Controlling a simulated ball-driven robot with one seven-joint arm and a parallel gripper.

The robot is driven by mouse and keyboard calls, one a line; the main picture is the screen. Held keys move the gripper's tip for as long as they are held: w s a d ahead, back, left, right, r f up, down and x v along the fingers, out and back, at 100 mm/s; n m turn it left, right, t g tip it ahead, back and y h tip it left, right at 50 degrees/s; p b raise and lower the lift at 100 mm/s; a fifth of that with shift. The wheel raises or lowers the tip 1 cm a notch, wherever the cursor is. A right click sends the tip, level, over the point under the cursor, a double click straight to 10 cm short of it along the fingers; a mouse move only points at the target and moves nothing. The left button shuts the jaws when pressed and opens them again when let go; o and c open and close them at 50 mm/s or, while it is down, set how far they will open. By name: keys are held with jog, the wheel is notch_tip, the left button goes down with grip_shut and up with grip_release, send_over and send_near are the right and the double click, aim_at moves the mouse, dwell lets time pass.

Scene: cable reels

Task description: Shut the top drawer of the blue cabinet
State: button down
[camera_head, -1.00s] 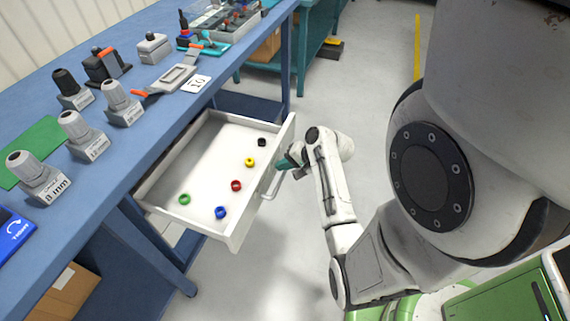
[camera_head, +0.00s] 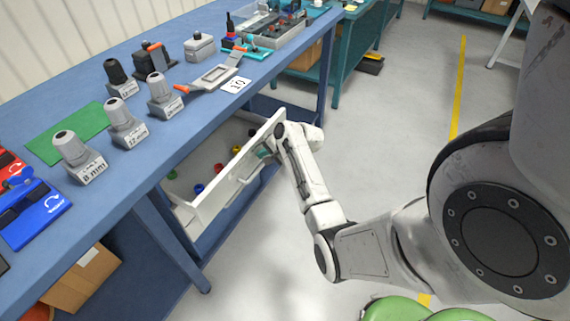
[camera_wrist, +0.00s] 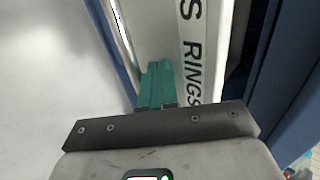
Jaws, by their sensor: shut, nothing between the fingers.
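The drawer (camera_head: 237,166) is white and sits partly out under the blue workbench top (camera_head: 150,165). Several small coloured rings lie in it, partly hidden by its front panel. In the wrist view the drawer front (camera_wrist: 195,50) carries dark lettering that includes "RINGS", with a bar handle (camera_wrist: 122,40) beside it. My gripper (camera_head: 264,152) is at the drawer front near its far end, beside the handle. In the wrist view its teal fingers (camera_wrist: 157,84) are together and empty, up against the drawer front; whether they touch it I cannot tell.
Grey connectors (camera_head: 128,125), a green mat (camera_head: 66,133) and tools stand on the workbench. A cardboard box (camera_head: 82,275) lies under its near end. A teal bench (camera_head: 345,50) stands behind. The grey floor right of the drawer is clear.

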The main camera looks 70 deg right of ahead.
jog(key=b, duration=0.5)
send_over(232, 151)
jog(key=s, duration=0.2)
jog(key=shift+w+a+f, duration=0.15)
jog(key=shift+w+a, duration=0.05)
jog(key=shift+w, duration=0.05)
jog(key=shift+w+d+b, duration=0.15)
jog(key=shift+w+b, duration=0.2)
jog(key=shift+w, duration=0.2)
jog(key=shift+w+r, duration=0.15)
jog(key=shift+r, duration=0.15)
